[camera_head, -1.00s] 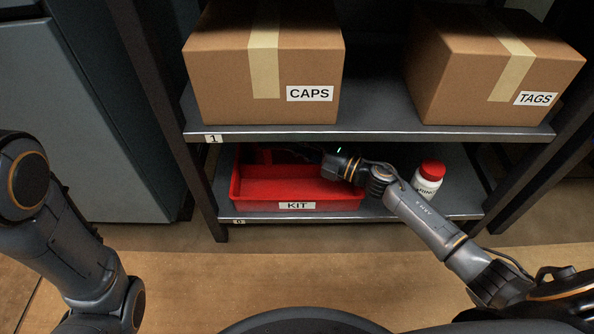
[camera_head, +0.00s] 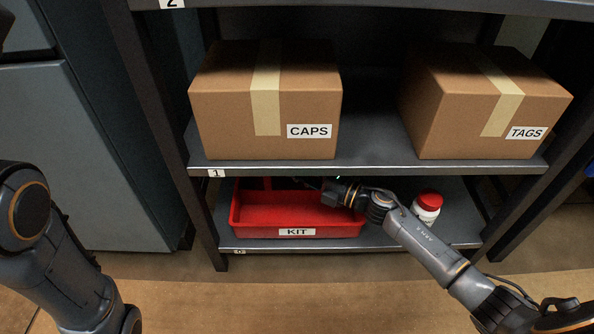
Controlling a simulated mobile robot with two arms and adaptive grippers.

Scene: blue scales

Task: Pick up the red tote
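The red tote (camera_head: 258,232), labelled KIT, sits on the lowest shelf at the left, close to the shelf's front edge. My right arm reaches in from the right, and its wrist is over the tote's right end. My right gripper (camera_head: 312,184) is dark and mostly hidden in the shadow under the shelf above, over the tote's back part. I cannot tell whether it is open or shut, or whether it touches the tote. My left arm hangs at the left edge, and its gripper is out of view.
A white bottle with a red cap (camera_head: 428,206) stands right of the tote, close to my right forearm. The shelf marked 1 (camera_head: 370,165) lies low above the tote and bears the CAPS box (camera_head: 225,115) and TAGS box (camera_head: 440,120). A grey cabinet (camera_head: 80,160) stands left.

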